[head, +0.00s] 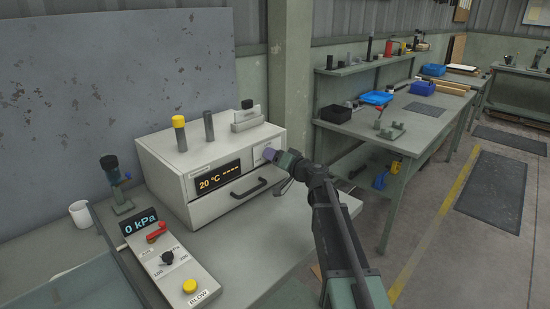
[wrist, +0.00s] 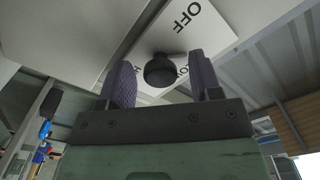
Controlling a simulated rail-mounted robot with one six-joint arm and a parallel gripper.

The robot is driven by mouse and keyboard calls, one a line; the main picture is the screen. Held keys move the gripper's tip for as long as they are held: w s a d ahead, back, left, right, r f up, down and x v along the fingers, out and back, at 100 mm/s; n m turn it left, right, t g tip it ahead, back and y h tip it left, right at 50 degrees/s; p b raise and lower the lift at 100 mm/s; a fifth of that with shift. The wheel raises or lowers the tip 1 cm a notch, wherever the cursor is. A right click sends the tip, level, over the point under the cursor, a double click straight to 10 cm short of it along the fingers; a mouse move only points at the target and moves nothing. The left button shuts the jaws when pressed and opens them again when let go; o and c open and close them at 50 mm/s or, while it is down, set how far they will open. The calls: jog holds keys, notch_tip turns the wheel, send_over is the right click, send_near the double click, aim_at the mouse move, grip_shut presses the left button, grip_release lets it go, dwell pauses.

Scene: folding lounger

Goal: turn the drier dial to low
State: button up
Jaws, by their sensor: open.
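The drier is a pale box (head: 185,205) on the bench in the head view, with a display reading 20 °C and dashes. Its black dial (wrist: 161,72) shows in the wrist view, on a white plate (wrist: 205,40) marked OFF; another label beside the dial is partly hidden. My gripper (head: 271,155) is at the dial plate on the right of the drier's front, hiding the dial in the head view. In the wrist view, my gripper's two purple-grey fingers (wrist: 161,66) are open on either side of the dial, with visible gaps. I cannot tell the dial's setting.
The drier's drawer handle (head: 249,188) sits below the display. A yellow-capped cylinder (head: 180,134), a grey cylinder (head: 209,126) and a small block (head: 246,118) stand on top. A control box (head: 180,270) is in front left. Bench surface is clear before the drawer.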

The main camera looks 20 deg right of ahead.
jog(key=shift+c, duration=0.3)
jog(key=c, duration=0.9)
jog(key=shift+o, duration=0.2)
jog(key=shift+m, duration=0.3)
jog(key=m, duration=0.9)
jog(key=o, duration=0.9)
